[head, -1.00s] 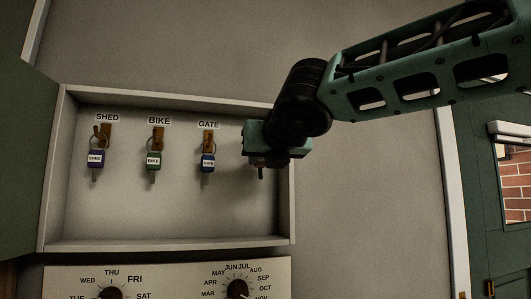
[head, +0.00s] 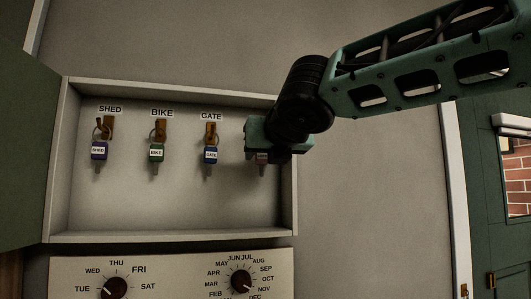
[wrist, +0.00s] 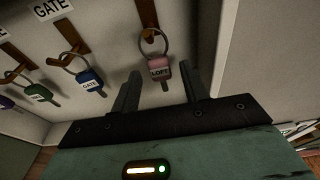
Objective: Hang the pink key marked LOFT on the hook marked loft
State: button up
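The pink key (wrist: 159,69) marked LOFT hangs by its ring from a brown hook (wrist: 147,15) in the wrist view. The ring looks to be around the hook's lower end. In the head view the pink key (head: 262,158) shows just below my gripper (head: 276,148), which hides that hook and any label over it. In the wrist view my gripper (wrist: 160,84) is open, with one finger on each side of the key and a gap to both. The fingers are apart from the key.
The shallow key cabinet (head: 180,237) also holds a purple SHED key (head: 99,150), a green BIKE key (head: 157,152) and a blue GATE key (head: 211,154). Its right wall (head: 289,190) is close to my gripper. A dial panel (head: 190,275) is below.

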jog(key=shift+s, duration=0.1)
jog(key=b+v, duration=0.4)
jog(key=v, duration=1.3)
jog(key=shift+d+b, duration=0.15)
jog(key=shift+b, duration=0.25)
jog(key=shift+s, duration=0.1)
notch_tip(320, 180, down, 32)
jog(key=m+g+h+b, duration=0.2)
jog(key=m+g+b, duration=0.2)
jog(key=m+g, duration=0.55)
jog(key=s+d+f+m+g+b, duration=0.1)
jog(key=s+d+f+m, duration=0.2)
jog(key=s+f+m, duration=0.2)
jog(key=s+d+f+m+g+h+b, duration=0.1)
jog(key=s+d+f+m+g, duration=0.1)
jog(key=s+f+m, duration=0.3)
jog(key=s+d+f+m+g, duration=0.2)
jog(key=s+d+f+m, duration=0.2)
jog(key=f+m, duration=0.8)
notch_tip(320, 180, down, 5)
jog(key=shift+s+f+h+b, duration=0.1)
jog(key=shift+s+h+b, duration=0.25)
jog(key=shift+s, duration=0.3)
jog(key=shift+d+g, duration=0.1)
jog(key=shift+g, duration=0.15)
